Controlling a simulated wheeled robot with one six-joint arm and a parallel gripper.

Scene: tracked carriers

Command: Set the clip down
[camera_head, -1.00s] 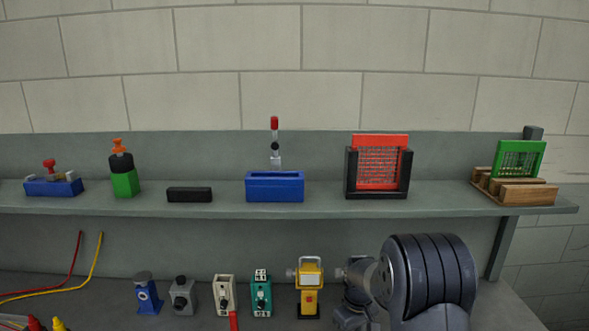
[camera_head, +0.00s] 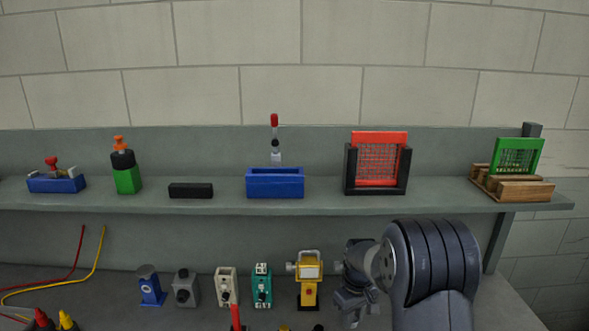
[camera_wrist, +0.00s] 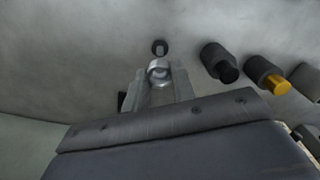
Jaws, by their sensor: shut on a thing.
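My gripper (camera_wrist: 158,88) is shut on a small rounded grey thing (camera_wrist: 159,70), which I take to be the clip. Its shape is mostly hidden between the two fingers. In the head view my gripper (camera_head: 350,312) hangs low over the bench, right of the yellow device (camera_head: 308,283), and the held thing cannot be made out there. A short dark round piece (camera_wrist: 160,46) stands just beyond the fingertips in the wrist view. I cannot tell whether the held thing touches it or the bench.
Several dark cylinders, one with a yellow end (camera_wrist: 268,74), lie right of the fingers. A teal device (camera_head: 262,286), a white one (camera_head: 226,287) and a grey one (camera_head: 184,290) line the bench. Red (camera_head: 42,319) and yellow (camera_head: 66,320) tips stand at lower left. A shelf (camera_head: 350,205) runs above.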

